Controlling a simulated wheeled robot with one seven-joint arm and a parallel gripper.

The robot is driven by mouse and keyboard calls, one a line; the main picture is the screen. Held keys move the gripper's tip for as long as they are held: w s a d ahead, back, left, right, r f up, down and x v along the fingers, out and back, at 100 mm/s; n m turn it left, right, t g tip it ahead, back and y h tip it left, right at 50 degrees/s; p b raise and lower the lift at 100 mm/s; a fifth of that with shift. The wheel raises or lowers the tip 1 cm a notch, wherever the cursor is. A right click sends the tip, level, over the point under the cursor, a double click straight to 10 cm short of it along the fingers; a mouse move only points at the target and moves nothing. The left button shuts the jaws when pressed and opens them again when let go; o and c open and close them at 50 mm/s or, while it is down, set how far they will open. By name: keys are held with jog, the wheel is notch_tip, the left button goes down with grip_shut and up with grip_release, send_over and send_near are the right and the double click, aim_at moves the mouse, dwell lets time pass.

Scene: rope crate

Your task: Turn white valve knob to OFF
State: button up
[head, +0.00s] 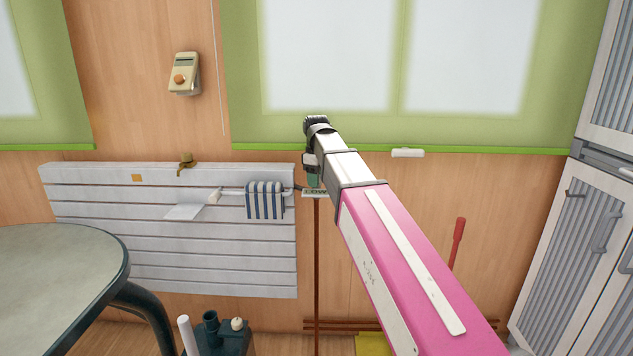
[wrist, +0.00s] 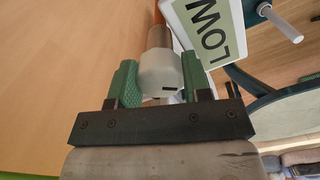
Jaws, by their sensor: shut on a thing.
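The white valve knob (wrist: 160,72) sits at the end of a pipe and has a small dark slot on its face. My gripper (wrist: 161,80) has its green fingers on either side of the knob and is shut on it. A white plate with a green label reading LOW (wrist: 212,35) is beside the knob, and it also shows in the head view (head: 315,194). In the head view my gripper (head: 313,179) is at the right end of the radiator, and my arm and gripper hide the knob.
A white slatted radiator (head: 120,255) with a striped cloth (head: 265,200) hangs on the wood wall. A round table (head: 50,265) stands at the left and a grey louvred cabinet (head: 570,250) at the right. A red handle (head: 458,240) stands behind my arm.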

jog(key=shift+f, duration=0.1)
jog(key=n, duration=0.3)
jog(key=shift+n, duration=0.4)
jog(key=n, duration=0.3)
jog(key=shift+s+n, duration=0.1)
jog(key=shift+n, duration=0.3)
jog(key=o, duration=0.9)
jog(key=shift+f, duration=0.1)
jog(key=shift+o, duration=0.2)
jog(key=shift+r, duration=2.65)
